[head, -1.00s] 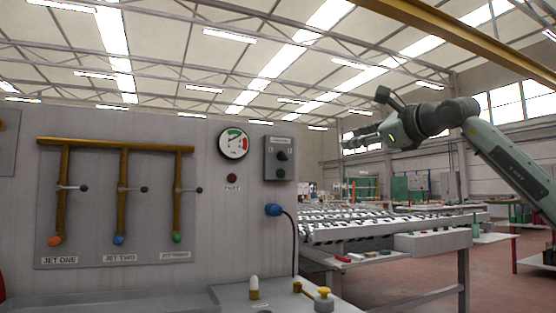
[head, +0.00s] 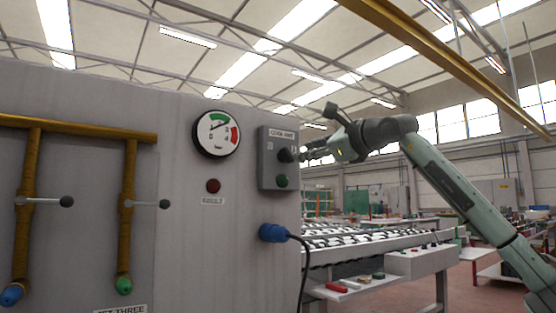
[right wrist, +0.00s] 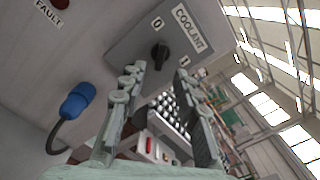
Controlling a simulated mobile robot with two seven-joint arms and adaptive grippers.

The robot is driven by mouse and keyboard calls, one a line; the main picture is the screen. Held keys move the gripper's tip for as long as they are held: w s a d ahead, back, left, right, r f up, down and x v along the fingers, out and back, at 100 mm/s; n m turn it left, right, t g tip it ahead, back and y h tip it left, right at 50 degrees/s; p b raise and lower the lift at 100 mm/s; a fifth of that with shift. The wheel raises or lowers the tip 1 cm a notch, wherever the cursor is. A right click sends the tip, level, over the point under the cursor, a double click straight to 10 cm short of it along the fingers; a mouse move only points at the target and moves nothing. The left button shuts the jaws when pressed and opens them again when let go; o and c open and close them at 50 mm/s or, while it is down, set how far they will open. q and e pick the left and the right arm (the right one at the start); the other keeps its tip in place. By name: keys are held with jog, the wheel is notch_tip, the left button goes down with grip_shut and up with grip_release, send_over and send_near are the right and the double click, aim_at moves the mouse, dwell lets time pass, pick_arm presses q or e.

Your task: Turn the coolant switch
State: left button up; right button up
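The coolant switch is a black rotary knob (right wrist: 160,55) on a grey box (head: 268,150) at the right end of the grey panel. In the right wrist view the box carries a COOLANT label, with 0 and 1 marked beside the knob. My right gripper (right wrist: 162,73) is open, its two fingers apart and pointing at the box. The knob shows ahead, between the fingertips in that view; I cannot tell whether they touch it. In the head view my right gripper (head: 308,154) is at the box's right side, partly overlapping the knob. My left gripper is not in view.
A blue plug (head: 272,232) with a dark cable sits below. A gauge (head: 216,133), red lamp (head: 213,185) and jet pipes with levers are to the left. A roller conveyor (head: 345,245) stands behind at right.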

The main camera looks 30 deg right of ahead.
aim_at(290, 155)
jog(key=w, duration=0.2)
jog(key=w+p, duration=0.1)
jog(key=w, duration=0.1)
jog(key=w+a, duration=0.1)
jog(key=w, duration=0.1)
jog(key=shift+w+r+p, duration=0.1)
jog(key=shift+w+p, duration=0.1)
jog(key=shift+p, duration=0.15)
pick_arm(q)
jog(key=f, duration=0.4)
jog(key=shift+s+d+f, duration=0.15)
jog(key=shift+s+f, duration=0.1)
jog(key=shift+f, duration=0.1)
pick_arm(e)
jog(key=shift+w, duration=0.35)
grip_shut()
